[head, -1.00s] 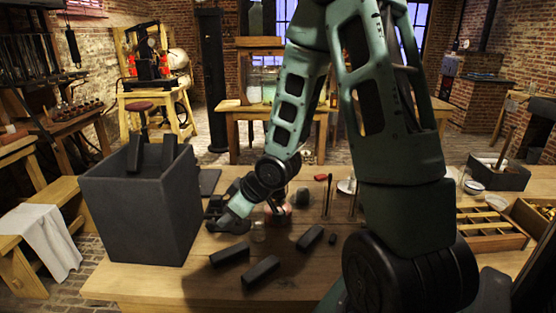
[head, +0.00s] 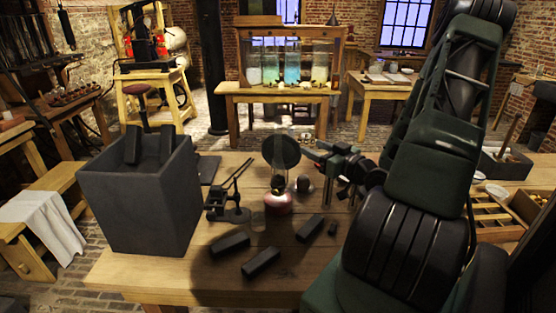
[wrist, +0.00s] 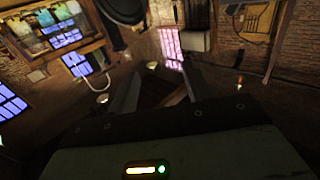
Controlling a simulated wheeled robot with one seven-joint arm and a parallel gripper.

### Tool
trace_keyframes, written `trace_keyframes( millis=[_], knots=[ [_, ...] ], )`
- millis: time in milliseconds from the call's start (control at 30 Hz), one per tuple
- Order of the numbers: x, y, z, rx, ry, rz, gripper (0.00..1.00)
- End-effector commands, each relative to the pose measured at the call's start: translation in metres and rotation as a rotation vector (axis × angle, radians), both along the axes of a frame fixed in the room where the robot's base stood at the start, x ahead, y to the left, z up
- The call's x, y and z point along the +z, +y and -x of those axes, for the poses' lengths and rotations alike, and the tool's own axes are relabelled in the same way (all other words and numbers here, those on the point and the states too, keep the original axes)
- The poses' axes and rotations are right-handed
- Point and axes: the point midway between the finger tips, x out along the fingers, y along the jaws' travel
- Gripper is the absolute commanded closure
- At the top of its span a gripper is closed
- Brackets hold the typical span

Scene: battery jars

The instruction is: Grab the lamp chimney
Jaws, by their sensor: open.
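A lamp (head: 278,203) with a red base stands near the middle of the table. A dark round disc (head: 281,151) shows above it. A faint, clear upright shape, perhaps the lamp chimney, seems to rise by the disc; its outline is hard to tell. A small clear glass piece (head: 258,219) stands on the table left of the lamp. My gripper (head: 316,154) is to the right of the disc and points left, above the table. It is open. In the wrist view, its fingers (wrist: 158,88) show dark, with no clear glass visible between them.
A grey bin (head: 140,205) with dark blocks stands at the left. A black stand (head: 228,208) is left of the lamp. Several dark blocks (head: 261,262) lie in front. A wooden compartment tray (head: 490,215) is at the right. The table's front left is clear.

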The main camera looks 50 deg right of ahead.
Motion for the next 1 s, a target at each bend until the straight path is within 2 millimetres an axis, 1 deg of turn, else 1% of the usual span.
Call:
trace_keyframes(
  millis=[33, 267, 567, 600, 800, 900, 1000],
  knots=[
    [-0.007, 0.000, -0.004, 0.003, 0.000, 0.005, 0.51],
    [-0.007, 0.000, -0.018, 0.003, 0.001, 0.005, 0.51],
    [-0.007, -0.003, -0.042, 0.003, 0.002, 0.005, 0.51],
    [0.000, -0.004, -0.052, 0.005, 0.000, -0.001, 0.51],
    [0.001, -0.009, -0.092, 0.004, 0.001, -0.004, 0.51],
    [0.001, -0.012, -0.105, 0.003, 0.002, -0.003, 0.51],
    [0.000, -0.013, -0.112, 0.003, 0.002, -0.001, 0.51]
  ],
)
